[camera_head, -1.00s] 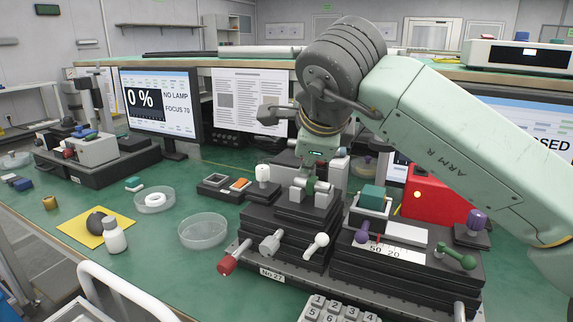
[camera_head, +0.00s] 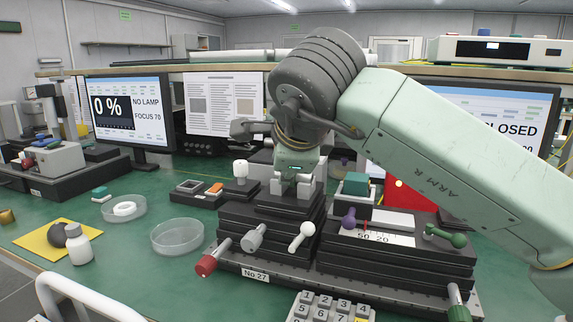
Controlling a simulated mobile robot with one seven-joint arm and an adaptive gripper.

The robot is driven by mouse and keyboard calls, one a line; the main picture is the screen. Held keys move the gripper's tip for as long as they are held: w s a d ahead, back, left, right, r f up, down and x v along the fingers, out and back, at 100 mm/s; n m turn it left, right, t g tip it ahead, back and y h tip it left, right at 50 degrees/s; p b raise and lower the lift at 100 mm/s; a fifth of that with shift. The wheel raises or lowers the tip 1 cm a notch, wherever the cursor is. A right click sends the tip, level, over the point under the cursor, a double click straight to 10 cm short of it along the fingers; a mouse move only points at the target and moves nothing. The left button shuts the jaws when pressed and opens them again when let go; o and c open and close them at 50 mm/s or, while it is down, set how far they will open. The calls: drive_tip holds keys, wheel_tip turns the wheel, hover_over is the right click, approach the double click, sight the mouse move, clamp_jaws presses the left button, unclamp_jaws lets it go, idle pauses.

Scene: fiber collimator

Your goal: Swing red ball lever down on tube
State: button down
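My gripper (camera_head: 292,184) points down over the top of the black stepped stage marked No.27 (camera_head: 236,222), at small light grey blocks that blend with its fingers. I cannot tell whether it is open or shut, or whether it touches anything. I cannot make out a red ball lever or a tube there; my gripper covers that spot. A red-ended knob (camera_head: 206,266) sticks out at the stage's lower left, beside a grey knob (camera_head: 253,237). A white ball lever (camera_head: 302,236) stands at its front.
A purple ball lever (camera_head: 349,218) and a green ball lever (camera_head: 457,240) are on the right stage. A keypad (camera_head: 332,308) lies in front. A clear dish (camera_head: 177,236) and white bottle (camera_head: 79,244) stand left. The left monitor (camera_head: 129,112) reads 0 % and NO LAMP.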

drive_tip(key=shift+f, duration=0.35)
drive_tip(key=c, duration=1.5)
unclamp_jaws()
drive_tip(key=shift+w, duration=0.2)
drive_tip(key=shift+o, duration=0.2)
drive_tip(key=shift+r, duration=0.1)
drive_tip(key=shift+s+r, duration=0.2)
drive_tip(key=v, duration=1.1)
drive_tip(key=shift+s, duration=0.2)
drive_tip(key=shift+s, duration=0.1)
